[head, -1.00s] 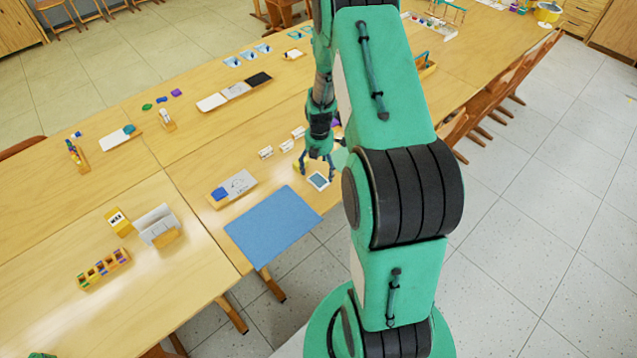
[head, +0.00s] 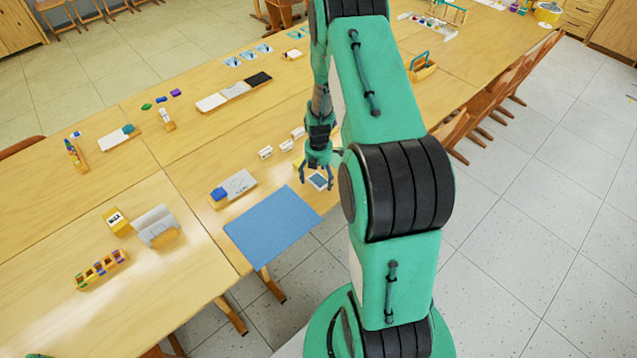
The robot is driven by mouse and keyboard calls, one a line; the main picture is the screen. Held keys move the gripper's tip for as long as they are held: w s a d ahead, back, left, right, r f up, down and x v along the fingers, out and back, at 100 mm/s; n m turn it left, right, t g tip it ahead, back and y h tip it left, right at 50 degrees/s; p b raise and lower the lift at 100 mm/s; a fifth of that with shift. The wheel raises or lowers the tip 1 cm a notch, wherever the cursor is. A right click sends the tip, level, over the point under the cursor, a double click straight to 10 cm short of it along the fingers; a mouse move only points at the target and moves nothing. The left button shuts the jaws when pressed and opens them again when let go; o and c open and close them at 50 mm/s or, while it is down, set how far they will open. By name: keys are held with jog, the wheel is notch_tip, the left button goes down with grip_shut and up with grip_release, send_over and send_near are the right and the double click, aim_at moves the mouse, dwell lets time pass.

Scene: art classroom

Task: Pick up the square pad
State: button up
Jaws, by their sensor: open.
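A small square pad (head: 318,181), dark in the middle with a pale border, lies on the table just past the right corner of the blue mat. My gripper (head: 317,179) points down at the pad with its fingers apart, close above or around it. The fingers cover part of the pad, and I cannot tell whether they touch it.
The blue mat (head: 270,228) lies at the table's front edge. A tray with a blue block (head: 232,188) is left of the gripper. Small white blocks (head: 282,145) stand behind it. Wooden chairs (head: 490,105) line the right side of the table.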

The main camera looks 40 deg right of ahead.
jog(key=shift+f, duration=0.15)
dwell(0.4)
jog(key=c, duration=1.5)
